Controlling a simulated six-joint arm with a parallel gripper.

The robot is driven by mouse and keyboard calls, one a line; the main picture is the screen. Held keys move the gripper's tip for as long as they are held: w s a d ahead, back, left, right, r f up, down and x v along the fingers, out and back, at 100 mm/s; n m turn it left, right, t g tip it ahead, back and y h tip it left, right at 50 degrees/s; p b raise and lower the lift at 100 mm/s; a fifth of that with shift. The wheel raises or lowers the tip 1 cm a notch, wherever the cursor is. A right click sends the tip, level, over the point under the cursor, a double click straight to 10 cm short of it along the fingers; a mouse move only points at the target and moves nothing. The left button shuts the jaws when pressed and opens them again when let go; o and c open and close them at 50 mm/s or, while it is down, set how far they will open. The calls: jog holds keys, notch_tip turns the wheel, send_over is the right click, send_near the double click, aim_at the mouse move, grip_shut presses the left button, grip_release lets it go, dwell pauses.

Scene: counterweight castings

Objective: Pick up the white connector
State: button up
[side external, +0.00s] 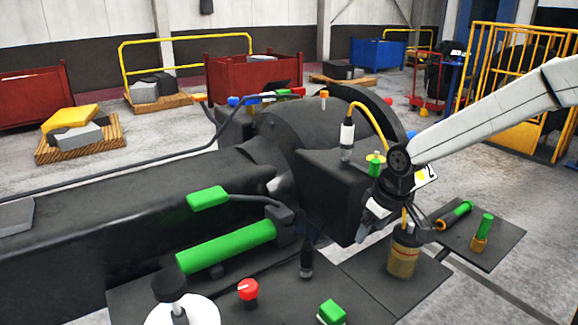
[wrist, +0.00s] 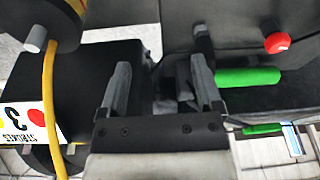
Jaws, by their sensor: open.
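The white connector (side external: 347,135) is a white cylinder with dark ends. It stands upright on the black block, with a yellow cable (side external: 373,122) rising from its top and arching to the right. My gripper (side external: 367,226) is open and empty, pointing down beside the block's right face, below and to the right of the connector. In the wrist view the open jaws (wrist: 160,85) have nothing between the fingertips. A yellow cable (wrist: 48,110) runs down the left there; I cannot make out the connector for certain in that view.
The black block (side external: 325,190) is close to my gripper. A yellow-green knob (side external: 376,163) projects near my wrist. A tan cylinder (side external: 403,262) stands below right. A green bar (side external: 225,246) and a red knob (side external: 248,290) lie left. Open air lies above the connector.

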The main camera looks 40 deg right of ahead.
jog(key=w+a+r+n, duration=0.1)
jog(key=w+a+r, duration=0.2)
jog(key=w+r, duration=0.55)
notch_tip(320, 180, up, 11)
jog(key=m+g, duration=0.2)
send_over(346, 139)
jog(key=shift+d+f, duration=0.2)
jog(key=shift+d, duration=0.3)
jog(key=shift+w+d+f, duration=0.1)
jog(key=shift+w+f, duration=0.05)
jog(key=shift+f, duration=1.15)
jog(key=shift+w+a+f, duration=0.1)
jog(key=shift+w+f, duration=0.1)
jog(key=shift+f, duration=1.1)
jog(key=shift+w+d+f, duration=0.1)
jog(key=shift+w+f, duration=0.05)
jog(key=shift+f, duration=1.15)
grip_shut()
